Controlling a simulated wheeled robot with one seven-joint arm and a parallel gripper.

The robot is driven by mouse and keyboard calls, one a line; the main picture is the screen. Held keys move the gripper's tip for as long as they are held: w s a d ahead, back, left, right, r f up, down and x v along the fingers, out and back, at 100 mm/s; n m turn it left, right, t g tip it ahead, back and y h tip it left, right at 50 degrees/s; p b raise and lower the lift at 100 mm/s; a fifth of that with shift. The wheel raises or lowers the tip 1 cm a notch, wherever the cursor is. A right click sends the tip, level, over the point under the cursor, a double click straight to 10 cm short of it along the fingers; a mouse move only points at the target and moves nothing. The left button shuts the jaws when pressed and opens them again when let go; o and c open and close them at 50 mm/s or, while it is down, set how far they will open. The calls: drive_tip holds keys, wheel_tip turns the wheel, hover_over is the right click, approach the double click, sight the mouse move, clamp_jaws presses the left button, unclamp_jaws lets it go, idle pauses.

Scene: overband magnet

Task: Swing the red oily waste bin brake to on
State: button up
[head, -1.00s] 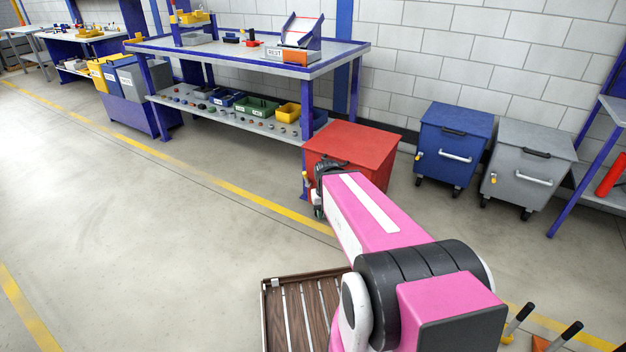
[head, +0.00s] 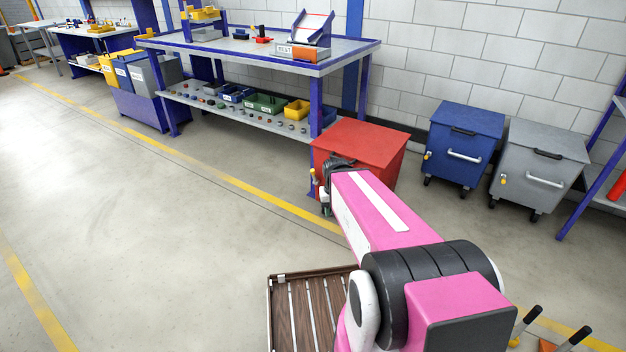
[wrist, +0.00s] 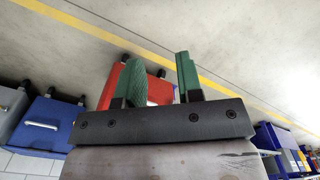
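The red oily waste bin (head: 372,135) stands at the right end of the workbench, its lid closed. A small yellow-tipped lever (head: 313,180), apparently its brake, shows at the bin's left edge, just left of my gripper; its setting cannot be told. My gripper (head: 326,203) is in front of the bin's near left side, partly hidden by my forearm. In the wrist view its two green fingers (wrist: 160,78) are apart with nothing seen between them. The red bin (wrist: 118,80) shows upside down behind them. The lever is not clearly visible in that view.
A blue bin (head: 466,118) and a grey bin (head: 545,145) stand to the right, with yellow-tipped levers too. The workbench (head: 340,62) is behind left. A slatted wooden pallet (head: 283,318) lies near me. The floor at left is clear.

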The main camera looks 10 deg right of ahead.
drive_tip(key=o, duration=0.3)
drive_tip(key=w+a+f+t, duration=0.2)
drive_tip(key=w, duration=0.3)
drive_tip(key=w+a+f+t+y, duration=0.1)
drive_tip(key=w+a, duration=0.1)
drive_tip(key=w, duration=0.4)
drive_tip(key=w+a+f+n+t+y, duration=0.1)
drive_tip(key=w+a+f+t, duration=0.1)
drive_tip(key=w, duration=0.4)
drive_tip(key=shift+w+f+t, duration=0.15)
drive_tip(key=shift+f+t, duration=0.15)
drive_tip(key=shift+f, duration=0.05)
drive_tip(key=m+t+h, duration=0.2)
drive_tip(key=t, duration=0.7)
approach(312, 173)
drive_tip(key=a+r, duration=0.3)
drive_tip(key=a, duration=0.5)
drive_tip(key=w+d+f+m+h, duration=0.35)
drive_tip(key=f+h, duration=0.25)
drive_tip(key=h, duration=0.3)
drive_tip(key=shift+m+t, duration=0.4)
drive_tip(key=shift+m, duration=0.05)
drive_tip(key=x, duration=1)
drive_tip(key=shift+w+d, duration=0.1)
drive_tip(key=shift+d, duration=0.4)
clamp_jaws()
